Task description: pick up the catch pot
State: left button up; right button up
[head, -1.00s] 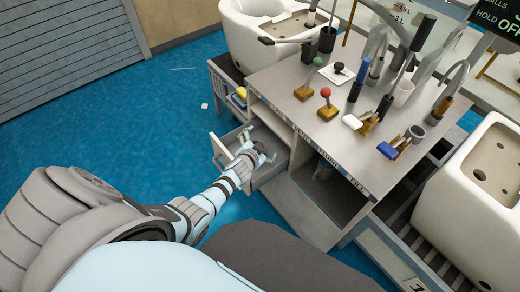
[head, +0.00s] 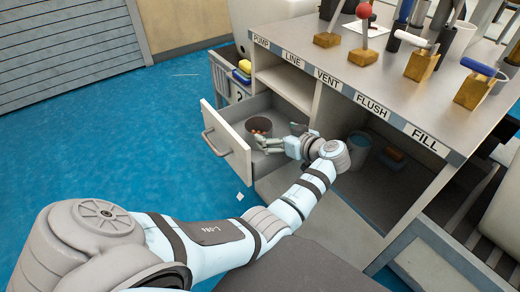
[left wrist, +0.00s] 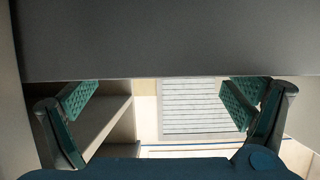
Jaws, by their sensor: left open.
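The pot cannot be made out there; a plain grey surface fills the top. My right gripper is not in view.
The counter (head: 350,75) above the drawer carries several levers and labels, PUMP to FILL. Blue floor (head: 120,150) at left is mostly clear.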

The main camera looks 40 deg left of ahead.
pick_arm(q)
jog(key=b, duration=0.3)
send_near(252, 124)
jog(key=x, duration=0.4)
jog(key=shift+s+f, duration=0.1)
jog(key=shift+a, duration=0.15)
jog(key=c, duration=1.3)
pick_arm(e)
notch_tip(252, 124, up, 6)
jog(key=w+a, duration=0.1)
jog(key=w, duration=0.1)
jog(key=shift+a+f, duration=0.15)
